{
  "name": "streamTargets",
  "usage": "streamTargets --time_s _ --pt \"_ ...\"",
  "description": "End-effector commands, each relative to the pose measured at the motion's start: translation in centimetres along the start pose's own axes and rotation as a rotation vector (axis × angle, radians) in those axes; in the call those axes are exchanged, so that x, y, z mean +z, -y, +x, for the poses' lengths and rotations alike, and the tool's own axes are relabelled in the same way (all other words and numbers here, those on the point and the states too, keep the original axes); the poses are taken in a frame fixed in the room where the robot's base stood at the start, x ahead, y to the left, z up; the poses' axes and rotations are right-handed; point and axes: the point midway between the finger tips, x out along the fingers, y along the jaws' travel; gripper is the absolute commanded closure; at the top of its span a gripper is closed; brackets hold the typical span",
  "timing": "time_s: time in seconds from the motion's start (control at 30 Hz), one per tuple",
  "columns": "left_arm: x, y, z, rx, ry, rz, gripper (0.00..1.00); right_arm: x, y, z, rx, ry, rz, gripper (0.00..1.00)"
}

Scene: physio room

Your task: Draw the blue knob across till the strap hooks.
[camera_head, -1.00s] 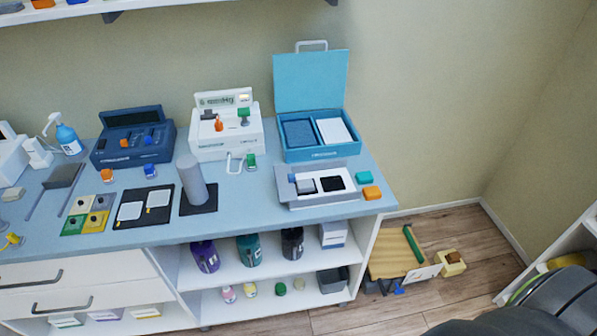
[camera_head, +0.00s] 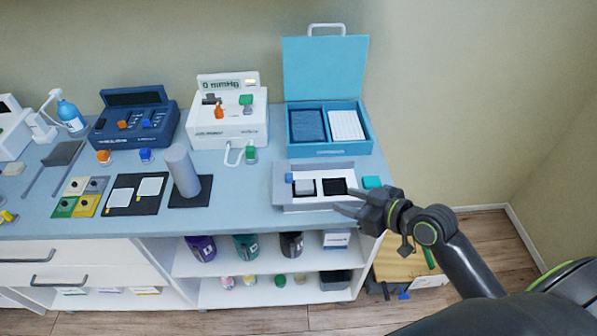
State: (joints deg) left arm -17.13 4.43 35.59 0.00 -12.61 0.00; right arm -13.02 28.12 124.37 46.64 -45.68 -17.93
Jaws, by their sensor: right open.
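A small blue knob (camera_head: 289,177) stands at the left end of a low white-grey tray (camera_head: 285,201) near the counter's front right. Right of the knob, in the tray, are a grey block (camera_head: 304,187) and a black patch (camera_head: 334,186). I cannot make out which part is the strap. My right gripper (camera_head: 345,200) is open and empty, with its fingers pointing left at the tray's right front corner, apart from the knob. I cannot tell whether it touches the tray. My left gripper is out of view.
A teal block (camera_head: 372,182) lies just beyond my right gripper. An open blue box (camera_head: 330,150) with a raised lid stands behind the tray. A grey cylinder (camera_head: 182,170) stands upright on a dark base to the left. Shelves with bottles lie below the counter.

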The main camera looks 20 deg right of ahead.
Motion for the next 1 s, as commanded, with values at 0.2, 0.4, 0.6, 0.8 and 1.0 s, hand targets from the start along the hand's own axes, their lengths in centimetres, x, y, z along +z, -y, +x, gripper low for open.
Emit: streamTargets --time_s 0.2,0.4,0.6,0.8,1.0 --pt "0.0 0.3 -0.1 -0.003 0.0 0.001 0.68 -2.4 0.3 0.1 -0.035 -0.064 -0.024 0.58" --pt "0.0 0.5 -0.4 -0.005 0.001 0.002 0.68 -2.7 0.4 2.2 -0.034 -0.065 -0.019 0.58" --pt "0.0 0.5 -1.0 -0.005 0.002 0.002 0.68 -3.0 0.7 5.9 -0.036 -0.064 -0.018 0.58" --pt "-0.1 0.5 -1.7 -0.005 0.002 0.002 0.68 -3.1 0.7 9.6 -0.033 -0.062 -0.021 0.58" --pt "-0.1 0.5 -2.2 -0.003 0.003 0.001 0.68 -3.2 0.8 12.9 -0.034 -0.061 -0.021 0.58"
